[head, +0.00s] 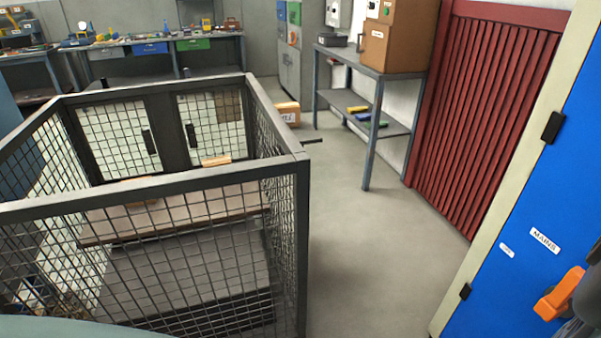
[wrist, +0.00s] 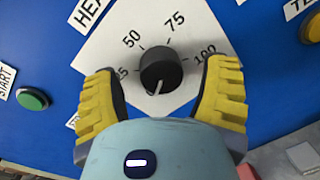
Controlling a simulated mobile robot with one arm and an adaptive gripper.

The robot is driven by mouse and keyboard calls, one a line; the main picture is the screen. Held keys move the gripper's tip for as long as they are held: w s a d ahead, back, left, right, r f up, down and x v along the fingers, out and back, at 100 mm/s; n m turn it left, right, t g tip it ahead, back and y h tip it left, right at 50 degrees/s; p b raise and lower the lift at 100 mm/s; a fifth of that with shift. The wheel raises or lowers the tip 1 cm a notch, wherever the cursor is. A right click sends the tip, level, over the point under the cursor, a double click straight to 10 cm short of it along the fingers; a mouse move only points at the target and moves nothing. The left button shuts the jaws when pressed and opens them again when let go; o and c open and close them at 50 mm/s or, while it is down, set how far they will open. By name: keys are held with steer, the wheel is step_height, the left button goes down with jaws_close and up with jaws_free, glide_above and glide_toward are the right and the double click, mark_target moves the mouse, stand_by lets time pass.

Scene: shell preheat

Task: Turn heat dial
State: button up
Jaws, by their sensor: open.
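The heat dial (wrist: 161,68) is a round black knob on a white scale plate (wrist: 210,25) in the wrist view. The scale reads 50, 75 and 100, with a partly covered number at the left. The white pointer line on the knob points down and slightly left, away from these numbers. My gripper (wrist: 162,74) is open, with one yellow finger on each side of the dial. Gaps show between the fingers and the knob. The lower part of the plate is hidden behind my gripper. The dial does not show in the head view.
The wrist view shows a green START button (wrist: 33,98) left of the dial and an orange-yellow button (wrist: 312,28) at the right. In the head view, a mesh cage (head: 303,240) stands left, and a blue MAINS cabinet (head: 545,205) stands right. Clear floor (head: 350,235) lies between.

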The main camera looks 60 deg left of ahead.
steer(key=shift+w+d+f, duration=0.1)
steer(key=shift+w, duration=0.15)
steer(key=shift+c, duration=0.3)
steer(key=c, duration=1.2)
steer(key=shift+o, duration=0.2)
